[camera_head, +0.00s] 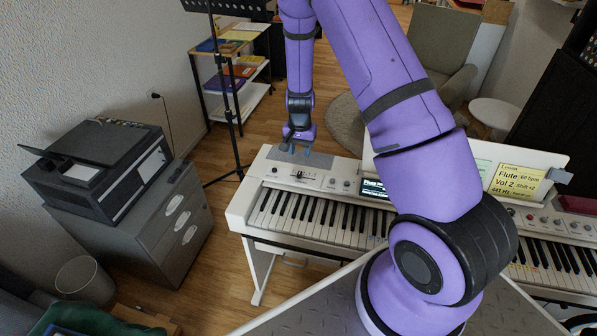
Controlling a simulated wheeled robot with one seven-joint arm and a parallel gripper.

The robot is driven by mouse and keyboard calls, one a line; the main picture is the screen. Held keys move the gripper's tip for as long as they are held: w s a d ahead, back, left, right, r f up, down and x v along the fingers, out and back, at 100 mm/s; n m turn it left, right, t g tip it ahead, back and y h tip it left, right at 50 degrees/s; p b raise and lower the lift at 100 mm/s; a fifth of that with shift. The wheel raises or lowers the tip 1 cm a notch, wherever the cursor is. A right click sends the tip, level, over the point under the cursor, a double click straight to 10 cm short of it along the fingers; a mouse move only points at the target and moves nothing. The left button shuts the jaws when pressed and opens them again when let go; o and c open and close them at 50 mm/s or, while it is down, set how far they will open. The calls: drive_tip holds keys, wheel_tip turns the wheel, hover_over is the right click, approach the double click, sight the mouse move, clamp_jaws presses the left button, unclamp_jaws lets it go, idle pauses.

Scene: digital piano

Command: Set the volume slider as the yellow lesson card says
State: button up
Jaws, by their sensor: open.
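The white digital piano (255,197) stands in the middle, with its control panel behind the keys. The yellow lesson card (515,181) leans on the music rest at right; it reads Flute, 60 bpm, Vol 2, Shift +2, 441 Hz, with a last line too small to read. Small controls (299,175) sit on the panel's left part; I cannot tell the volume slider's setting. A dark display (374,188) seems to read Flute and is partly hidden by my arm. My gripper (296,150) is open and empty, pointing down over the panel's back left, behind these controls.
A black music stand (234,110) rises behind the piano's left end. A grey cabinet (150,235) with a printer (100,165) is at left. My arm covers the piano's middle.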

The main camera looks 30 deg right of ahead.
sight(300, 173)
wheel_tip(300, 173, down, 10)
drive_tip(key=shift+r, duration=0.2)
idle(0.3)
